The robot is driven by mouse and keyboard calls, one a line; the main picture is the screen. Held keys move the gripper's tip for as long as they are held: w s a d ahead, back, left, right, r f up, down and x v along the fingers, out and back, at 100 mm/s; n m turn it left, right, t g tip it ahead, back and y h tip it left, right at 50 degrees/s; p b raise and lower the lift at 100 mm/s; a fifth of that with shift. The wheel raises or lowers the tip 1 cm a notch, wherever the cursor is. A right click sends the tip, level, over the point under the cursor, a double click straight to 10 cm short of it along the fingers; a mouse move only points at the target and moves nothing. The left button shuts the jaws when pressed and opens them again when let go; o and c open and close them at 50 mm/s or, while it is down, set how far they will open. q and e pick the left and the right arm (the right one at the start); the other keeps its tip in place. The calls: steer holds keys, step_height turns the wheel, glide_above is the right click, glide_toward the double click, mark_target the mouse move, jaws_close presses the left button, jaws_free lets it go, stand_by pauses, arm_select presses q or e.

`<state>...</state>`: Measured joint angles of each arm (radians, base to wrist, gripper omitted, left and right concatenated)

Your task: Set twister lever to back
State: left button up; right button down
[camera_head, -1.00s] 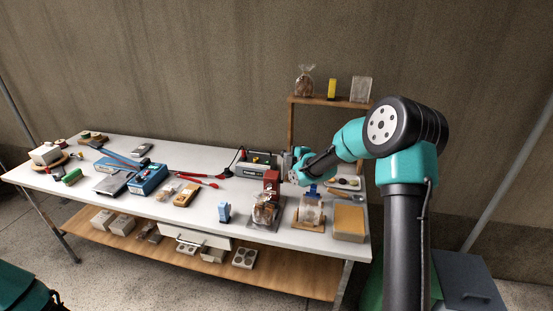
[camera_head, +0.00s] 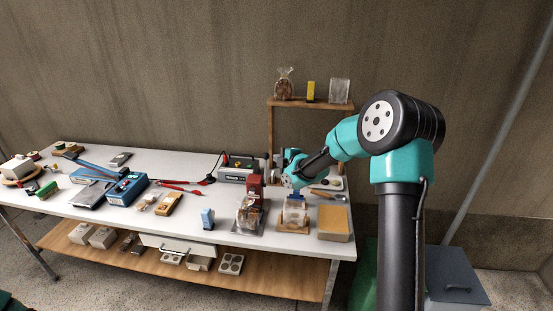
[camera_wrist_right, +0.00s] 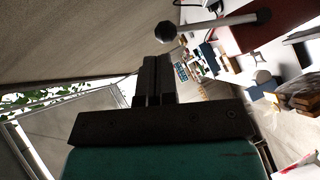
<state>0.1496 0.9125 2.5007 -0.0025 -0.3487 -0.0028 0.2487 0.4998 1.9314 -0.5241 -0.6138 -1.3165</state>
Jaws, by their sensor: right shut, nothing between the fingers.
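The twister appears to be the red machine (camera_head: 254,186) near the right end of the table, with a bagged loaf (camera_head: 249,214) in front of it. In the right wrist view its red body (camera_wrist_right: 285,22) is at the upper right. A grey lever with a black ball knob (camera_wrist_right: 167,32) reaches left from beside it. My right gripper (camera_wrist_right: 153,75) is shut and empty, with the knob beyond its fingertips and a visible gap between. In the head view my right gripper (camera_head: 277,178) is just right of the red machine, its fingertips small and partly hidden. My left gripper is out of view.
Close by are a grey box with coloured controls (camera_head: 236,173), a clear bag on a wooden stand (camera_head: 295,212), and a tan box (camera_head: 334,224). A wooden shelf (camera_head: 311,103) rises behind the arm. Blue scales (camera_head: 125,190) and tools fill the table's left part.

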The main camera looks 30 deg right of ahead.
steer(key=v, duration=0.9)
steer(key=shift+r, duration=0.35)
steer(key=shift+d+f, duration=0.1)
